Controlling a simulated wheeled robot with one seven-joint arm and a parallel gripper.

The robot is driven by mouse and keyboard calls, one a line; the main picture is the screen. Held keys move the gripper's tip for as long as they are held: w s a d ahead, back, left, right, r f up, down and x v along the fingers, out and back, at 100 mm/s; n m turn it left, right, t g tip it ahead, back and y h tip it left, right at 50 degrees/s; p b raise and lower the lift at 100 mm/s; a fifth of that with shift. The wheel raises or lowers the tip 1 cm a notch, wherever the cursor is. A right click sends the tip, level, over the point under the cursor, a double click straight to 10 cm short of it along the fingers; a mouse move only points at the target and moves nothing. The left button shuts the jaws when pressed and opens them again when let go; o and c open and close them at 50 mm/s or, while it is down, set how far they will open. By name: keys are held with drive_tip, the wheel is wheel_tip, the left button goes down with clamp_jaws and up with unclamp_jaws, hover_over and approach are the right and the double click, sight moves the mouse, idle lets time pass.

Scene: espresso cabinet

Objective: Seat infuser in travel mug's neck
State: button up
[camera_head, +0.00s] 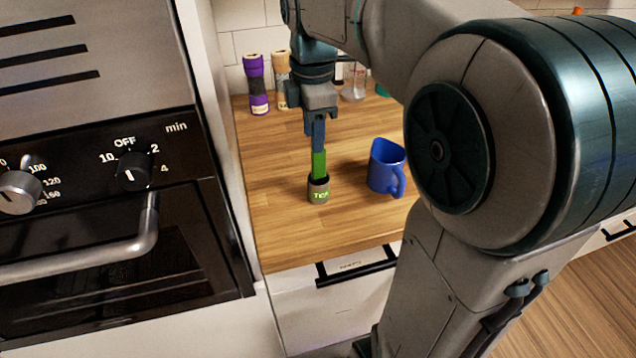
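My gripper (317,140) points straight down over the wooden counter, its fingers seen edge-on. A narrow upright green piece (319,163) shows directly below the fingers; I cannot tell whether it is a held part or the fingertips. Its lower end meets the dark rim of a small grey cup-like piece (318,191) with green "TEA" lettering, upright on or just above the counter. I cannot tell which of these is the infuser. A blue mug (384,168) with a handle stands to the right, apart from the gripper. Whether it is the travel mug is unclear.
A purple-and-dark container (257,85) and a tan one (282,78) stand at the back by the tiled wall. A clear glass item (354,84) is right of them. The oven (90,210) borders the counter on the left. The front counter is clear.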

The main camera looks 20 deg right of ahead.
hover_over(319, 175)
drive_tip(key=shift+w+f, duration=0.2)
drive_tip(key=shift+f, duration=1.2)
drive_tip(key=shift+w+f, duration=0.15)
drive_tip(key=shift+f, duration=1.2)
clamp_jaws()
